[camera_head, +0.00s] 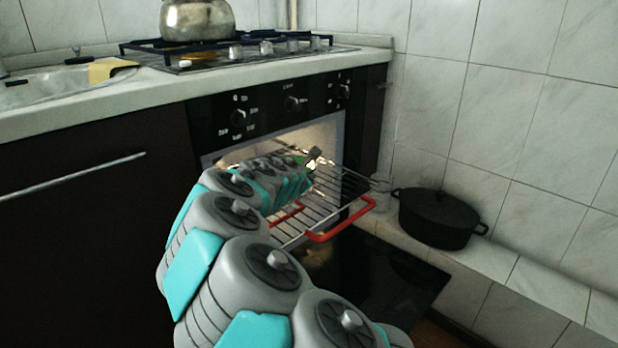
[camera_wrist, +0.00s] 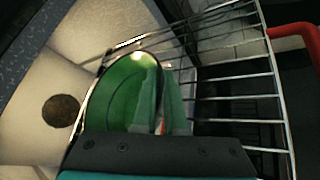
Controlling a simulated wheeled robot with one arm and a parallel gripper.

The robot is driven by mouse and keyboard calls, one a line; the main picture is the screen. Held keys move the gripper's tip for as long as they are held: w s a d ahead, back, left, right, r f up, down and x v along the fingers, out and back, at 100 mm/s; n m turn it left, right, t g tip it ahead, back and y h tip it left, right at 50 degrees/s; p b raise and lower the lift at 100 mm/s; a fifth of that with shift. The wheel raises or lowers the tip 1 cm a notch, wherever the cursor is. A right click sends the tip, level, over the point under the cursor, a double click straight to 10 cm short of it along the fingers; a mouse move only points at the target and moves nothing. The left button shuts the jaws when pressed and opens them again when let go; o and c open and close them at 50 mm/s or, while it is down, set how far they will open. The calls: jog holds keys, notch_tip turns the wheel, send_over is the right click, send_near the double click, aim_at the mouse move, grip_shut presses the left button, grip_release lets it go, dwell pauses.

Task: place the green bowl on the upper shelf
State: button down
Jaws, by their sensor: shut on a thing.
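The green bowl (camera_wrist: 122,92) shows its shiny inside in the wrist view, with its rim beside the fingers. My gripper (camera_wrist: 166,100) is shut on the bowl's edge. In the head view my arm reaches into the lit, open oven, and my gripper (camera_head: 312,157) is at the oven mouth, mostly hidden by my own arm. Only a small bit of green shows there. A wire shelf (camera_head: 324,197) with red handles is pulled partly out of the oven. It also shows in the wrist view (camera_wrist: 236,97), close beside the bowl. I cannot tell whether the bowl touches it.
The oven door (camera_head: 385,285) is folded down below the shelf. A black lidded pot (camera_head: 438,218) stands on the tiled ledge to the right. A kettle (camera_head: 197,20) stands on the hob above. A dark round spot (camera_wrist: 61,111) shows on the pale surface left of the bowl.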

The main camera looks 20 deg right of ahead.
jog(key=c, duration=1)
grip_release()
jog(key=shift+f, duration=0.1)
jog(key=shift+s+a+r, duration=0.3)
jog(key=shift+r, duration=0.05)
jog(key=p+v, duration=0.1)
jog(key=v, duration=1)
